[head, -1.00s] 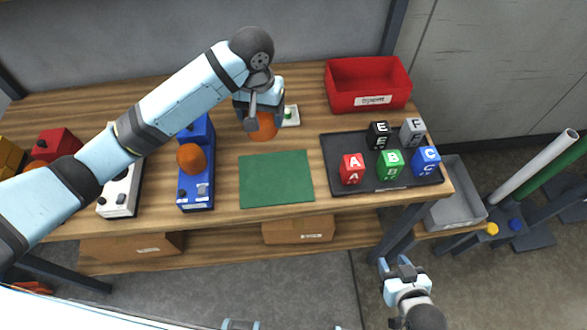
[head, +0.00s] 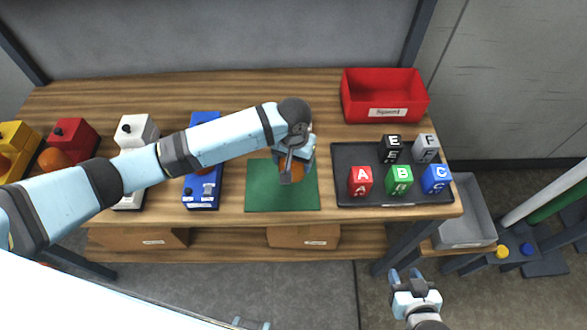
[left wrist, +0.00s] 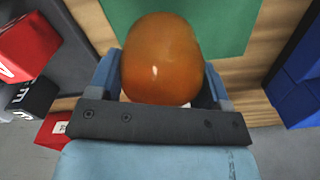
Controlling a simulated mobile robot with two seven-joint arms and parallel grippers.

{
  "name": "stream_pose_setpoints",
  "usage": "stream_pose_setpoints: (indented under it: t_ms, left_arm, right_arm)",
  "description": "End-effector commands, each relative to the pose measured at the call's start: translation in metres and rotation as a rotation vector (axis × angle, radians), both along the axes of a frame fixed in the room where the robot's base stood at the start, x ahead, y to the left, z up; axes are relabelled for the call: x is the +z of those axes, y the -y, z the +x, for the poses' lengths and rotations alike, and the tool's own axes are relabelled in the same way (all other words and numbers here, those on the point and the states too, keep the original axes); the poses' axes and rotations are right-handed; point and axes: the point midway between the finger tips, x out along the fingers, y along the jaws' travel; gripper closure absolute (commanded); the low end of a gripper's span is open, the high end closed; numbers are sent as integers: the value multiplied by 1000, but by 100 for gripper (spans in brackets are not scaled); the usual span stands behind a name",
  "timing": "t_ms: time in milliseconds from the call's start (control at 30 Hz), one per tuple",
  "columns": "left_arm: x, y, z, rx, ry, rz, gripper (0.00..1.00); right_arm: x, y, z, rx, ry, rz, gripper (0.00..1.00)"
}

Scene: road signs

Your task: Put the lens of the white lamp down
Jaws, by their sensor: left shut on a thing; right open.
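The orange lens (head: 292,172) is between the fingers of my left gripper (head: 290,165), which is shut on it above the green mat (head: 264,198). In the left wrist view the lens (left wrist: 160,58) fills the space between the fingers, with the mat (left wrist: 225,28) behind it. Whether the lens touches the mat I cannot tell. The white lamp (head: 136,130) stands at the left of the table, partly hidden by my left arm. My right gripper (head: 405,278) is open and empty, low in front of the table.
A blue lamp (head: 202,190), a red lamp (head: 75,135) and a yellow lamp (head: 17,140) stand to the left. A dark tray (head: 345,190) with several lettered cubes lies right of the mat. A red bin (head: 382,98) is behind it.

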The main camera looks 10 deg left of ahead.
Motion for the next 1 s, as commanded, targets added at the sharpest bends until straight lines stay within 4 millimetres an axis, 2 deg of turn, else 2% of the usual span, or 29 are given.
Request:
stream_pose_setpoints:
  t_ms: [167,400,1000]
  left_arm:
    - [-15,0,0,0,-1,1,51]
    - [-48,0,0,-1,-1,1,51]
    - [-61,0,0,1,-1,1,51]
  right_arm:
    - [1,0,0,-1,0,-1,57]
    - [4,1,0,-1,0,-2,57]
    - [6,1,0,-3,0,-2,57]
